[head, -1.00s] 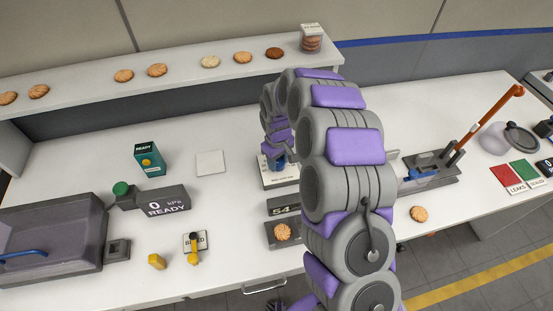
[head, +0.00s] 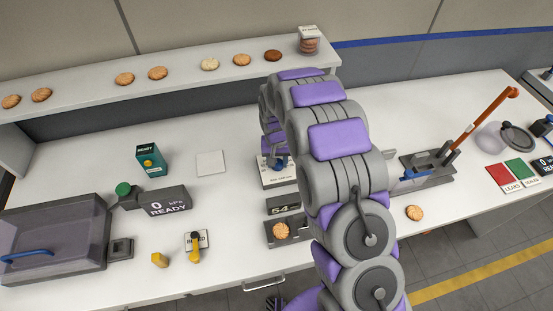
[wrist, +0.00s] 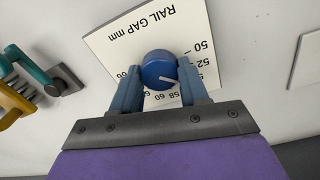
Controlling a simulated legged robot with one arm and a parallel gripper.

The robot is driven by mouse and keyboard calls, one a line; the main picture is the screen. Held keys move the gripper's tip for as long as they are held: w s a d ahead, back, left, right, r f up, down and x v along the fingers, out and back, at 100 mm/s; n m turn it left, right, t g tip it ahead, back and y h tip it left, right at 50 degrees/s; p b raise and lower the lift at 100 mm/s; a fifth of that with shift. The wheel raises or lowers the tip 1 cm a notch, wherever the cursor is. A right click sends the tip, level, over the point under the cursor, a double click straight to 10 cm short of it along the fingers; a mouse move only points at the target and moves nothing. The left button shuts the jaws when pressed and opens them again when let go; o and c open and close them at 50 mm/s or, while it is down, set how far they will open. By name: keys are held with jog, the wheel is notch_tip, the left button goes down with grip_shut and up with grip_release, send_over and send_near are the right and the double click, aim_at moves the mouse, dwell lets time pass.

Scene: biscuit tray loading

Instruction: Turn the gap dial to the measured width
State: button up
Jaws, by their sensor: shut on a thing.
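The gap dial is a round blue knob (wrist: 158,70) with a white pointer line, on a white card (wrist: 112,46) marked "RAIL GAP mm". My gripper (wrist: 158,88) is shut on the knob in the wrist view, one blue finger on each side. The pointer aims right and slightly down in that view, below the 52 mark and toward numbers partly hidden by the right finger. In the head view the dial card (head: 275,181) shows left of my arm, which covers part of it. A dark gauge display (head: 282,208) reads about 54, with a biscuit (head: 281,231) on the plate in front.
A lever press (head: 430,165) with an orange handle stands right of my arm, near a loose biscuit (head: 414,213). A display reading 0 kPa READY (head: 168,200) and a clear-lidded chamber (head: 50,235) stand at left. A biscuit shelf (head: 190,85) runs behind.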

jog(key=shift+s+f, duration=0.1)
jog(key=shift+s, duration=0.05)
dwell(0.4)
jog(key=o, duration=0.9)
jog(key=shift+s, duration=0.1)
jog(key=shift+c, duration=0.2)
jog(key=shift+o, duration=1)
notch_tip(320, 180, up, 17)
jog(key=p, duration=0.1)
jog(key=shift+w+a+r, duration=0.2)
jog(key=shift+a, duration=0.15)
